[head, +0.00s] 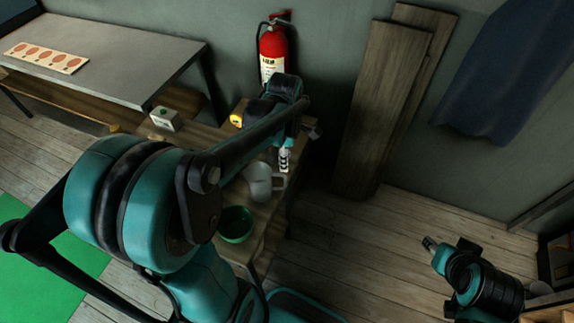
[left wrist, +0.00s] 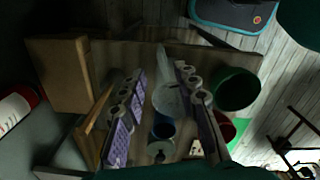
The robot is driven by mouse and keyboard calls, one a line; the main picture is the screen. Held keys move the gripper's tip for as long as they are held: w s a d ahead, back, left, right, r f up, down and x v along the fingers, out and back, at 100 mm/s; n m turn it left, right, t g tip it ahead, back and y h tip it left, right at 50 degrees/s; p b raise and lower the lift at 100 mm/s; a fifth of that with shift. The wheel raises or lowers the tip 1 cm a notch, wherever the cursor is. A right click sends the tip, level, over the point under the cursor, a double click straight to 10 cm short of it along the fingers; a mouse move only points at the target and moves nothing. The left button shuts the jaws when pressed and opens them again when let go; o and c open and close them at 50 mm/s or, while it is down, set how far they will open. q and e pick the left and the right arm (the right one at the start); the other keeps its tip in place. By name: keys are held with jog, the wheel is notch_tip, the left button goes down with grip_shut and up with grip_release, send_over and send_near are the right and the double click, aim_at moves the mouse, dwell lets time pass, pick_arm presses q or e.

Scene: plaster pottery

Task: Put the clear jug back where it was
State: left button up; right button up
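The clear jug (head: 260,183) is a pale, see-through vessel with a squarish handle on its right, on the wooden table (head: 262,215). My left gripper (head: 284,160) is just above and beside its handle end in the head view. In the left wrist view the jug (left wrist: 168,98) shows between the two spread fingers of the left gripper (left wrist: 163,112), with gaps on both sides. It does not look gripped. My arm hides part of the table in the head view. My right gripper (head: 430,243) is far off at the right, too small to read.
A green bowl (head: 236,226) stands near the jug. The left wrist view also shows a blue cup (left wrist: 163,129), a red cup (left wrist: 226,129) and a wooden block (left wrist: 58,75) close by. A button box (head: 164,119) is farther left. A fire extinguisher (head: 272,52) hangs behind.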

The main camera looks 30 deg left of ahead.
pick_arm(q)
jog(key=s+d+r+m+t, duration=0.2)
jog(key=s+d+m+t, duration=0.1)
jog(key=m, duration=0.8)
jog(key=s+d+r+m+t, duration=0.3)
jog(key=s+d+m+t, duration=0.1)
jog(key=m, duration=0.7)
jog(key=shift+s+d+m, duration=0.3)
jog(key=shift+s+d, duration=0.4)
pick_arm(e)
notch_tip(320, 180, down, 6)
jog(key=b, duration=0.6)
jog(key=shift+r, duration=0.35)
jog(key=shift+c, duration=0.7)
pick_arm(q)
notch_tip(320, 180, down, 5)
jog(key=shift+f, duration=0.2)
jog(key=shift+w, duration=0.15)
pick_arm(e)
jog(key=shift+w, duration=0.15)
